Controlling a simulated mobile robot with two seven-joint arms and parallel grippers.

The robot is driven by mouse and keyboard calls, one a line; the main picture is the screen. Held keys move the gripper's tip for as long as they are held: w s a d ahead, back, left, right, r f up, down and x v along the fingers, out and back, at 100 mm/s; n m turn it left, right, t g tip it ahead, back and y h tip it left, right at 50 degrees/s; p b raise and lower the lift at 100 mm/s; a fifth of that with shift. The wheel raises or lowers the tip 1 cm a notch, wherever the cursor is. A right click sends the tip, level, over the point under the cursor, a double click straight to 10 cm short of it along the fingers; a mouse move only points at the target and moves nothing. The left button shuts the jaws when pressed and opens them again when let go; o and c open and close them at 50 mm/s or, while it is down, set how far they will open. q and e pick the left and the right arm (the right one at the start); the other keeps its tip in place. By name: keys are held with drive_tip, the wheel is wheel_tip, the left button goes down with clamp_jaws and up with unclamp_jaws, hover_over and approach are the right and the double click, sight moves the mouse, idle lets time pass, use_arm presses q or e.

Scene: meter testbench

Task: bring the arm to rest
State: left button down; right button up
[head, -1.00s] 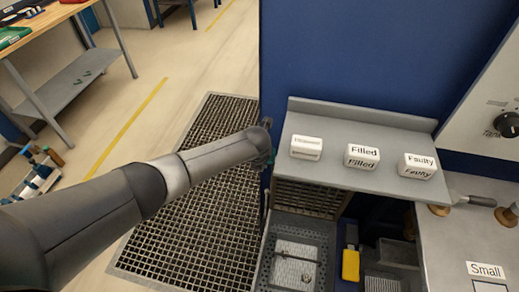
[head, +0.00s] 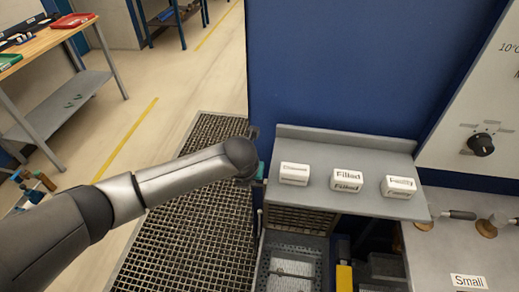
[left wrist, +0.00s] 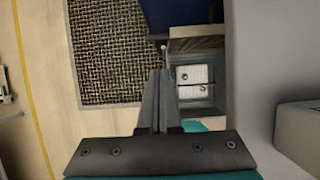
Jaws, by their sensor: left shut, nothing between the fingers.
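My left arm reaches in from the left in the head view, its wrist end beside the left edge of the grey shelf (head: 345,205). Only a small part of my left gripper (head: 259,169) shows there, largely hidden behind the arm. In the left wrist view my left gripper (left wrist: 160,76) has its two fingers together with nothing between them. It points out over the dark floor grate (left wrist: 115,45). My right arm and gripper are not in either view.
Three white labelled blocks sit on the shelf: left (head: 294,173), middle "Filled" (head: 347,180) and right (head: 398,187). A blue panel (head: 340,65) rises behind. A perforated tray (head: 290,268) lies below.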

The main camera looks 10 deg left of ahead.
use_arm(q)
drive_tip(key=s+a+f+n+b, duration=0.2)
drive_tip(key=s+f+n, duration=0.3)
drive_tip(key=f+n, duration=0.3)
drive_tip(key=s+a+f+n+g+b, duration=0.15)
drive_tip(key=s+f+n, duration=0.3)
drive_tip(key=f, duration=0.65)
drive_tip(key=s+a+f+n+t+b, duration=0.15)
drive_tip(key=s+f+n, duration=0.25)
drive_tip(key=f+n, duration=0.45)
drive_tip(key=s+a+f+n+g+b, duration=0.1)
drive_tip(key=s+f+n, duration=0.3)
drive_tip(key=s, duration=0.6)
drive_tip(key=s+a+f+n+g+b, duration=0.1)
drive_tip(key=s+f+n, duration=0.3)
drive_tip(key=s, duration=0.6)
drive_tip(key=s+a+f+n+g+b, duration=0.1)
drive_tip(key=s+f+n, duration=0.3)
drive_tip(key=s, duration=0.6)
wheel_tip(320, 180, down, 3)
drive_tip(key=shift+s+r+n+g+b, duration=0.2)
drive_tip(key=shift+s+n+g+b, duration=0.15)
drive_tip(key=shift+b, duration=0.2)
drive_tip(key=shift+a, duration=0.15)
